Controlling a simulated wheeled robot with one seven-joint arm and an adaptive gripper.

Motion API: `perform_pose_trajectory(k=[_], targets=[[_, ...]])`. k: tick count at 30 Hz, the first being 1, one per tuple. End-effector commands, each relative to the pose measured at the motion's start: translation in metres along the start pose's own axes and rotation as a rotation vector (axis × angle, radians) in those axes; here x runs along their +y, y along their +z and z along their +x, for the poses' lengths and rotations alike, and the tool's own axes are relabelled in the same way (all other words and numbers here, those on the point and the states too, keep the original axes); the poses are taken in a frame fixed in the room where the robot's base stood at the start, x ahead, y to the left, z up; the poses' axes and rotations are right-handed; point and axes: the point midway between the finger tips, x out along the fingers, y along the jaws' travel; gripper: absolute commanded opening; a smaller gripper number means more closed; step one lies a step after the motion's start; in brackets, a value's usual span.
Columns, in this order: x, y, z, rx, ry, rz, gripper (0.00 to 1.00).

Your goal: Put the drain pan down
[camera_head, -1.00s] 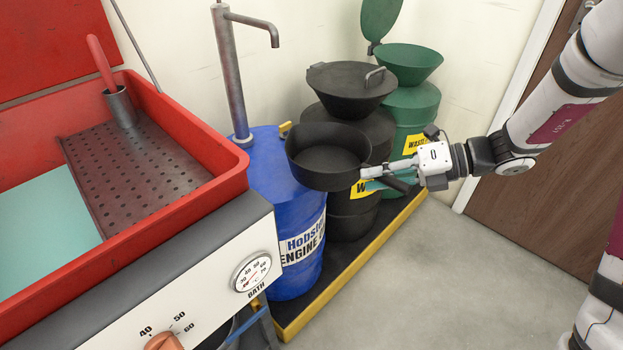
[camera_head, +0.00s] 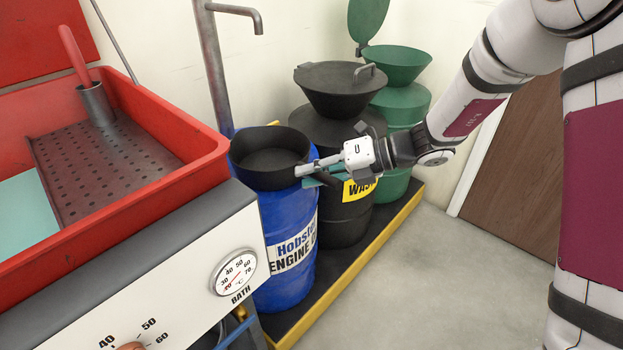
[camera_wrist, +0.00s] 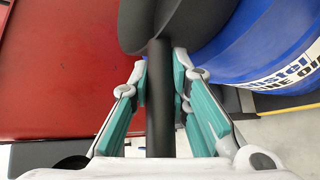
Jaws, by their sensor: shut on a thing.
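The drain pan (camera_head: 268,168) is a round black pan with a straight handle. In the head view it is level, at the top of the blue engine oil drum (camera_head: 287,240); I cannot tell whether it touches the drum. My gripper (camera_head: 309,174) is shut on the pan's handle, to the right of the pan. In the wrist view the black handle (camera_wrist: 160,95) runs between the teal finger pads of my gripper (camera_wrist: 160,85), and the pan's underside or side (camera_wrist: 155,25) shows at the top. The pan hides part of the drum's top.
The red parts washer (camera_head: 190,150) with its dial panel stands close on the left. A metal pump spout (camera_head: 215,70) rises behind the pan. A black waste drum (camera_head: 345,215) with a funnel and a green drum (camera_head: 400,110) stand behind right. Floor at right is clear.

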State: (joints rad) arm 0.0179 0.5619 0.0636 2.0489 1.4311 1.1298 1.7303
Motion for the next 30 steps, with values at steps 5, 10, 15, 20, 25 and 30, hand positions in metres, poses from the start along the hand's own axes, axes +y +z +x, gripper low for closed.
perform_pose_trajectory(k=[5, 10, 15, 20, 25, 30], targets=[[-0.001, 0.0, 0.001, -0.001, 0.002, -0.003, 0.0], [-0.002, -0.001, 0.001, -0.001, 0.001, -0.002, 0.0], [-0.003, -0.001, 0.001, 0.0, 0.0, -0.002, 0.37], [-0.003, -0.001, 0.001, 0.0, 0.0, -0.002, 0.37], [-0.001, 0.0, 0.0, -0.001, 0.0, -0.003, 0.37], [0.0, 0.001, -0.023, -0.004, -0.002, 0.0, 0.37]])
